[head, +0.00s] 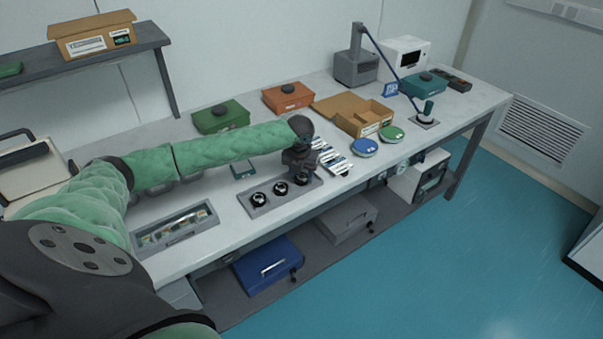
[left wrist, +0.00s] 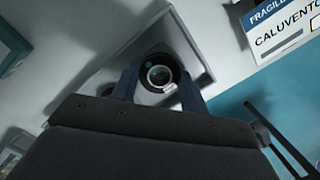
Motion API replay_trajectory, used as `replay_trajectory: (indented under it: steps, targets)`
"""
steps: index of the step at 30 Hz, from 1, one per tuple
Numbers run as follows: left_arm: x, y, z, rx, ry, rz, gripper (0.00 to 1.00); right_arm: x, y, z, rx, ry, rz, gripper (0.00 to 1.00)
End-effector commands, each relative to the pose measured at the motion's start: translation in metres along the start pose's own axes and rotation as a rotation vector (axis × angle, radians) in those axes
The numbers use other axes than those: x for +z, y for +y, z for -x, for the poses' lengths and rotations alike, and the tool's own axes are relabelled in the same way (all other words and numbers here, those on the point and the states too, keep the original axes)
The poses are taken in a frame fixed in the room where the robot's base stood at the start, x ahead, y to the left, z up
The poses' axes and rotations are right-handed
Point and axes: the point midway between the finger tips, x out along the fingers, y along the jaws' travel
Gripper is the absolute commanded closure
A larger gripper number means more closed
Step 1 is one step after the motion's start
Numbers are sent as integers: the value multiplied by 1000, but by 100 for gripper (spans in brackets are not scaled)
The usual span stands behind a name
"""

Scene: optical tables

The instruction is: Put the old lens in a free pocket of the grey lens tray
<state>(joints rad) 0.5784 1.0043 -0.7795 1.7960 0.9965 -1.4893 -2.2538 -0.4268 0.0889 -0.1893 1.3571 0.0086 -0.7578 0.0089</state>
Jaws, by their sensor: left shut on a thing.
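The grey lens tray (head: 315,186) lies near the front edge of the table, with dark round lenses along it. One lens (head: 259,199) is at its left end and another (head: 280,188) in the middle. My left gripper (head: 300,171) points down over the tray's right end, shut on the old lens (head: 301,179). In the left wrist view the held lens (left wrist: 160,76) sits between the fingertips, over the tray (left wrist: 192,45). I cannot tell if it touches the pocket floor. My right gripper is not in view.
Left of the lens tray is a grey tray (head: 213,213) with small parts. Striped white packs (head: 333,160) lie close to the right, then blue (head: 365,147) and green (head: 391,134) round tins. An open cardboard box (head: 350,122) and green (head: 220,117) and orange (head: 288,98) boxes stand behind.

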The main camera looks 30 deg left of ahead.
Motion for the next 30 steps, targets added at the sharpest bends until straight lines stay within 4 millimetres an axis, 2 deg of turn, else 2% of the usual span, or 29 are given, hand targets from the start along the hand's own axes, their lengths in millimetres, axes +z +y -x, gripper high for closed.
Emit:
replay_trajectory:
  steps: [6,7,10,22,24,30]
  targets:
    - [0,0,-2,0,0,0,78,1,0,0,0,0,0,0]
    - [0,0,-2,0,0,0,54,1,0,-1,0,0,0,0]
    - [0,0,-2,0,0,0,34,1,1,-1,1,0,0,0]
    - [0,0,3,0,-1,0,34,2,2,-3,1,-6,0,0]
    - [0,0,10,1,-2,-1,34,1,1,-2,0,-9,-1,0]
    - [1,0,44,0,-4,-1,34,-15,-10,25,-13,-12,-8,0]
